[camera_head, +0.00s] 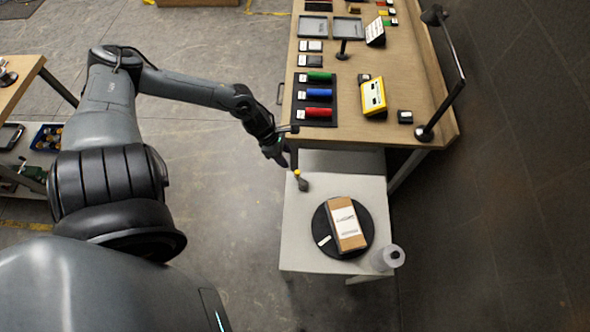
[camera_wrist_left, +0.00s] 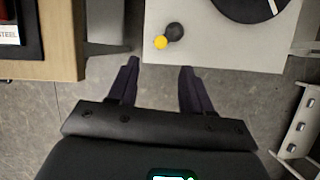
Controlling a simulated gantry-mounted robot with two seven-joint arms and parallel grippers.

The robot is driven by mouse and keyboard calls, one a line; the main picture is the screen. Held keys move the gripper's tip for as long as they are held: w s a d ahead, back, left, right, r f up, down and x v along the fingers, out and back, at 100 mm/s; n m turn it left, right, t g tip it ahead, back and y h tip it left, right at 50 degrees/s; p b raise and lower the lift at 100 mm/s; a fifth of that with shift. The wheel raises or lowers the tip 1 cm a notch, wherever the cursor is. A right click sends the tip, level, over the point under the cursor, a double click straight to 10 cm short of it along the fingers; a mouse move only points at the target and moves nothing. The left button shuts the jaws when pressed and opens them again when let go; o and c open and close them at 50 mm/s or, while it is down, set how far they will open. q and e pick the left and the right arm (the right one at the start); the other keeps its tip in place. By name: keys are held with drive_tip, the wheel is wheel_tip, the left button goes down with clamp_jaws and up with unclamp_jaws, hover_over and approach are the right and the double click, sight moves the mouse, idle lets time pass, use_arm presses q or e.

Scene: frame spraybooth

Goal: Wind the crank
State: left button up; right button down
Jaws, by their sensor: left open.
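The crank (camera_head: 304,185) is a small dark piece with a yellow end, at the left side of a pale side table (camera_head: 300,245). In the left wrist view the crank shows as a dark round knob (camera_wrist_left: 175,31) with the yellow end (camera_wrist_left: 160,42) beside it. My left gripper (camera_head: 284,158) is near the table's upper left edge, just short of the crank. In the left wrist view its open, empty fingers (camera_wrist_left: 159,68) are spread, with the yellow end ahead of the gap between them. My right gripper is not in view.
A black round turntable (camera_head: 325,250) on the side table carries a brown labelled box (camera_head: 347,222). A white cylinder (camera_head: 388,258) stands at the lower right corner. Above is a wooden workbench (camera_head: 410,60) with coloured rolls (camera_head: 318,95) and a yellow device (camera_head: 373,96).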

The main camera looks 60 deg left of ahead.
sight(297, 172)
use_arm(q)
drive_tip(key=b+x, duration=0.1)
drive_tip(key=x, duration=1)
drive_tip(key=shift+s, duration=0.2)
clamp_jaws()
drive_tip(key=shift+s, duration=0.1)
